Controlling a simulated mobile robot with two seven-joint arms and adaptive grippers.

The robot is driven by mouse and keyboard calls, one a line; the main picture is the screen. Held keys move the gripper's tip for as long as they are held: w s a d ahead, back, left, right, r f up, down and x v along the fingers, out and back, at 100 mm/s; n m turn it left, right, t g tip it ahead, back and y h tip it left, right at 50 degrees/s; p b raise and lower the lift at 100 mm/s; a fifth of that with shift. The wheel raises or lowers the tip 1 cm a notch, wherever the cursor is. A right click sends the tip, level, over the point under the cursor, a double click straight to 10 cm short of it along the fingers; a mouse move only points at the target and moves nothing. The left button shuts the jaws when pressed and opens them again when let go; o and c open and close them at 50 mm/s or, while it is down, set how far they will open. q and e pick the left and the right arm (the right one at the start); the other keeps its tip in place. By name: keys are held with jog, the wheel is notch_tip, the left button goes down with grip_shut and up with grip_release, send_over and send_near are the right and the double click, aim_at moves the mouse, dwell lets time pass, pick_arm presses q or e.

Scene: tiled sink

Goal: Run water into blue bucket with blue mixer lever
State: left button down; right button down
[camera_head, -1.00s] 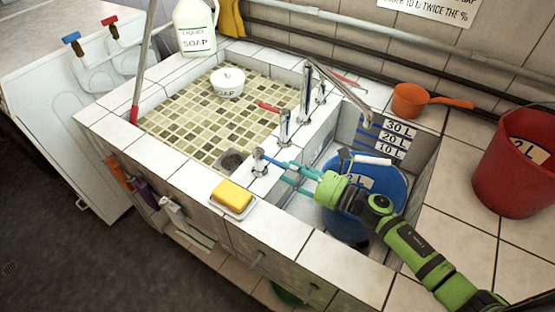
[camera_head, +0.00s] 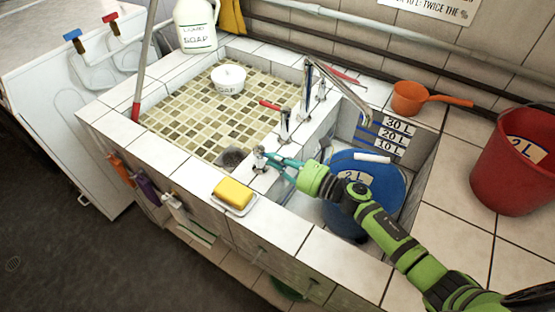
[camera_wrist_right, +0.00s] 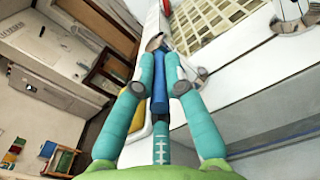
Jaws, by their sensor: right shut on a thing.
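The blue mixer lever (camera_wrist_right: 158,95) runs between the teal fingers of my right gripper (camera_wrist_right: 158,72) in the right wrist view. In the head view my right gripper (camera_head: 272,161) reaches in from the lower right and is shut on the lever at the small chrome mixer (camera_head: 259,157); the fingers mostly hide the lever there. The blue bucket (camera_head: 391,185), with a 2 L label, stands in the right basin, partly behind my green arm. The chrome spout (camera_head: 342,88) extends over that basin. No water stream is visible. My left gripper is not in view.
A red-lever tap (camera_head: 284,122) stands close behind my gripper. A yellow sponge (camera_head: 233,193) lies on the front ledge. A soap bowl (camera_head: 228,79) is in the left basin. An orange scoop (camera_head: 411,98) and red bucket (camera_head: 515,165) stand at right.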

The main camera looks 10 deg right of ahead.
jog(key=shift+s+a+f+m+t+h, duration=0.1)
jog(key=shift+s+a+m+t+h, duration=0.1)
jog(key=shift+m+t+h, duration=0.45)
jog(key=shift+s+a+m+t+h, duration=0.2)
jog(key=shift+m+t+h, duration=0.2)
jog(key=shift+h, duration=0.35)
jog(key=c, duration=1.3)
grip_release()
jog(key=v, duration=1.2)
